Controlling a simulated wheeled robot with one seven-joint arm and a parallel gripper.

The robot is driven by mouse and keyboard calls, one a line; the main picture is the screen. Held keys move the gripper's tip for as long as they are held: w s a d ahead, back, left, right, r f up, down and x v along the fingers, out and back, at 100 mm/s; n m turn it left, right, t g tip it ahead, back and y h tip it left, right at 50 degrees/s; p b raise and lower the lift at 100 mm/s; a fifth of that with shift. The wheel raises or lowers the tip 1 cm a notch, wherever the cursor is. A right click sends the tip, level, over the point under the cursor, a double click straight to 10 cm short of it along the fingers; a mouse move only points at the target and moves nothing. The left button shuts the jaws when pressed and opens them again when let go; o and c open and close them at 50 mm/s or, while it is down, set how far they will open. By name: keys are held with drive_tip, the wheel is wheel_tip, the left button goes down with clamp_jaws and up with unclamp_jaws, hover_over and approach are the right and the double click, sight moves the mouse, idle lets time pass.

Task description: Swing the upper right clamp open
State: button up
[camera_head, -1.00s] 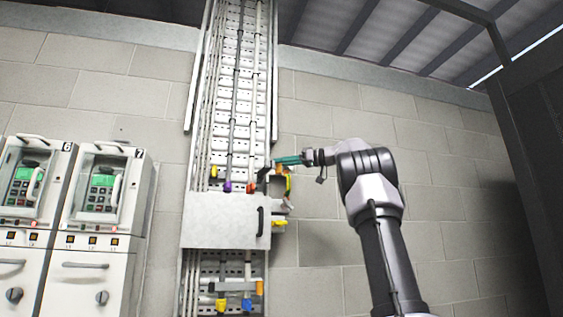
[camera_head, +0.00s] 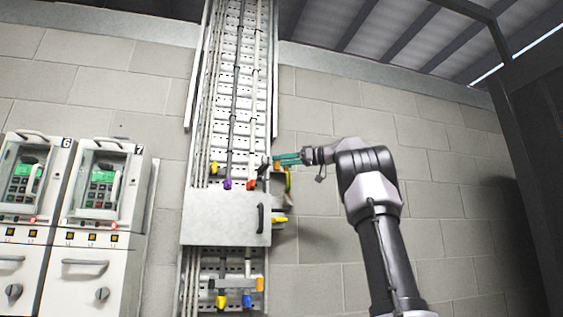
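A tall cable tray (camera_head: 240,60) runs up the wall, with cables and small coloured fittings on it. Above the grey cover plate are a yellow fitting (camera_head: 214,168), a purple one (camera_head: 227,184) and an orange one (camera_head: 250,184). A small dark piece (camera_head: 264,165) at the tray's upper right edge appears to be the upper right clamp; its exact pose is too small to tell. My gripper (camera_head: 276,160), with teal fingers, comes from the right with its tips at or very near this piece. Contact and finger gap are unclear.
The grey cover plate (camera_head: 220,218) with a black handle (camera_head: 261,219) sits just below. Yellow fittings (camera_head: 280,220) stick out at its right. Two white cabinets (camera_head: 100,190) stand left. The wall right of the tray is bare. A dark frame (camera_head: 530,160) stands far right.

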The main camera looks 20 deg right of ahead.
drive_tip(key=v, duration=1)
drive_tip(key=shift+s+d, duration=0.25)
drive_tip(key=shift+d, duration=0.05)
drive_tip(key=c, duration=0.7)
drive_tip(key=shift+d+m+t, duration=0.2)
drive_tip(key=shift+m+t, duration=0.1)
drive_tip(key=shift+m, duration=0.5)
clamp_jaws()
drive_tip(key=s+d+f+m+t+h, duration=0.1)
drive_tip(key=d+m+t+h, duration=0.1)
drive_tip(key=m, duration=0.8)
drive_tip(key=s+d+m+t+h, duration=0.1)
drive_tip(key=d+m+t+h, duration=0.15)
drive_tip(key=m, duration=0.75)
drive_tip(key=w+a, duration=0.7)
drive_tip(key=a, duration=0.2)
drive_tip(key=shift+w+a+f+m+g, duration=0.15)
drive_tip(key=shift+w+a+m+g, duration=0.05)
drive_tip(key=shift+a+m+g, duration=0.2)
